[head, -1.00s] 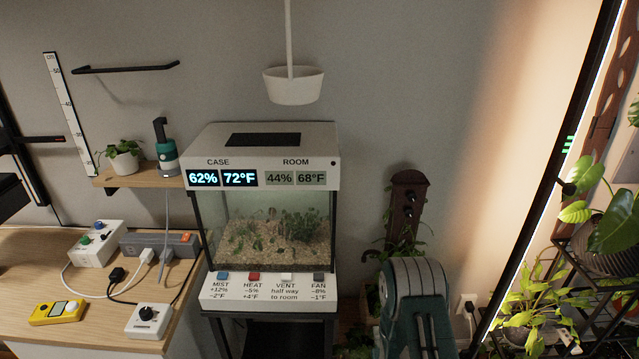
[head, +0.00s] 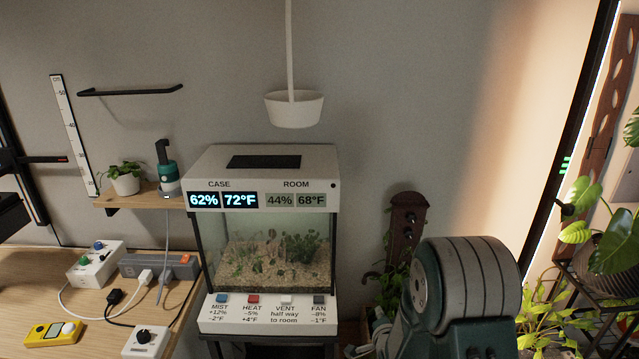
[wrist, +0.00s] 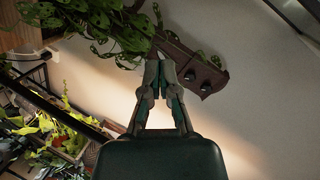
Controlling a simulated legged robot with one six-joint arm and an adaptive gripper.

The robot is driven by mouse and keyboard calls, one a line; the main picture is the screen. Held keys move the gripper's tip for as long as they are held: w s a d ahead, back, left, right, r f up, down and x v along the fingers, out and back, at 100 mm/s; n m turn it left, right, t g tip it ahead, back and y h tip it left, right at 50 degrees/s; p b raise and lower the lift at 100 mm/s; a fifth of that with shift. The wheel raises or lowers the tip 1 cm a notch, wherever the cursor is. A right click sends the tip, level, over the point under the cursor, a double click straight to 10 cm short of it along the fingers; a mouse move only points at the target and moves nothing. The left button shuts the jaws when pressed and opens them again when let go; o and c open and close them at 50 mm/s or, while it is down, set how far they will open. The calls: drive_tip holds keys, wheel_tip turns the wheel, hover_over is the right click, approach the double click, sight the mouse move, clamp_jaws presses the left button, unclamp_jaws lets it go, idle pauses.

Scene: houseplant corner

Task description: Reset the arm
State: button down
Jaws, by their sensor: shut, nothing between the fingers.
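My gripper (wrist: 160,75) shows in the wrist view with its two fingertips together and nothing between them. It points toward a dark brown wall-mounted board with knobs (wrist: 200,75) and a leafy trailing plant (wrist: 100,22); I cannot tell how far off they are. In the head view my arm stands in front at the lower right, and the gripper itself is not visible there.
A terrarium case (head: 262,172) reading 62% and 72°F stands left of my arm, with several buttons along its front. A wooden desk (head: 30,285) with power strip and boxes is at left. A plant rack (head: 590,290) is at right. A white pot (head: 294,109) hangs above.

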drive_tip(key=s+r+n+g, duration=0.25)
drive_tip(key=s+r, duration=0.25)
drive_tip(key=r, duration=0.3)
drive_tip(key=s+r+n+g, duration=0.2)
drive_tip(key=s+r+n, duration=0.25)
drive_tip(key=r, duration=0.45)
drive_tip(key=s+r+n+g, duration=0.2)
drive_tip(key=s+r, duration=0.1)
drive_tip(key=s, duration=0.8)
drive_tip(key=s+r+n+g, duration=0.2)
drive_tip(key=s+r+n, duration=0.1)
drive_tip(key=s, duration=0.8)
drive_tip(key=shift+s+r, duration=0.25)
drive_tip(key=shift+s, duration=0.15)
